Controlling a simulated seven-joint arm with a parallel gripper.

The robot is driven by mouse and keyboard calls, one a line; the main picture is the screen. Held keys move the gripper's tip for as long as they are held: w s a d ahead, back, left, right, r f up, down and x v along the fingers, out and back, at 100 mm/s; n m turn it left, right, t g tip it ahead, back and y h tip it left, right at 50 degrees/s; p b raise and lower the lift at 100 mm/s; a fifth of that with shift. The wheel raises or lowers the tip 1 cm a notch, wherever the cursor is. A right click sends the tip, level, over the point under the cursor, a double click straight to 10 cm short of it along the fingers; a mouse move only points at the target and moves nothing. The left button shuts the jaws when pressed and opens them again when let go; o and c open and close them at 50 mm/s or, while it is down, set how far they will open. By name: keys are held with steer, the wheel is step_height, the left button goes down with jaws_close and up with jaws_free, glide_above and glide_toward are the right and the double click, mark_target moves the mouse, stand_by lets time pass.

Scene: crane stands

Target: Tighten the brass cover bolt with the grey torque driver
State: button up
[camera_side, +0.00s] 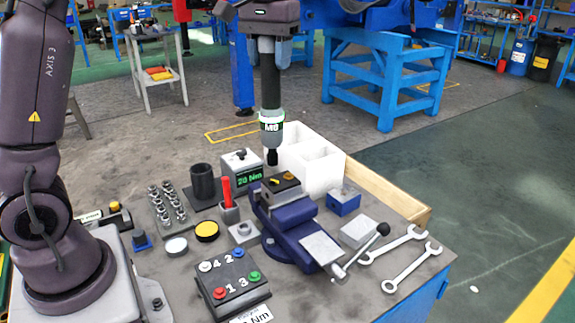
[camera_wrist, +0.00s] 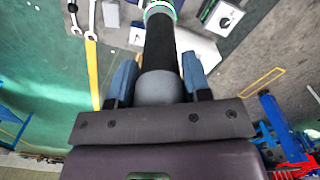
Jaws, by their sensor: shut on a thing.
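My gripper (camera_side: 268,48) is shut on the torque driver (camera_side: 271,98), which hangs upright with a black upper shaft, a grey body and a green-and-white band. Its black socket tip is a little above and behind the dark cover (camera_side: 284,187), apparently apart from it. The cover sits in the blue vise (camera_side: 292,214). Small brass-yellow parts show on the cover, one of them likely the brass bolt (camera_side: 289,176); they are too small to tell apart. In the wrist view, the driver (camera_wrist: 160,48) runs away between my blue-grey fingers (camera_wrist: 158,82); its tip and the bolt are hidden.
A white open box (camera_side: 322,168) stands close behind the vise. A display box (camera_side: 243,165) reading about 20 Nm, a black cup (camera_side: 204,182) and a red-handled tool (camera_side: 228,192) are left. A numbered button panel (camera_side: 233,280) is in front; wrenches (camera_side: 408,266) lie right.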

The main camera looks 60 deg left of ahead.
steer(key=w+r, duration=0.1)
steer(key=w, duration=0.1)
steer(key=w+r, duration=0.2)
steer(key=shift+r, duration=0.1)
stand_by(0.5)
steer(key=shift+f, duration=4.05)
stand_by(2.0)
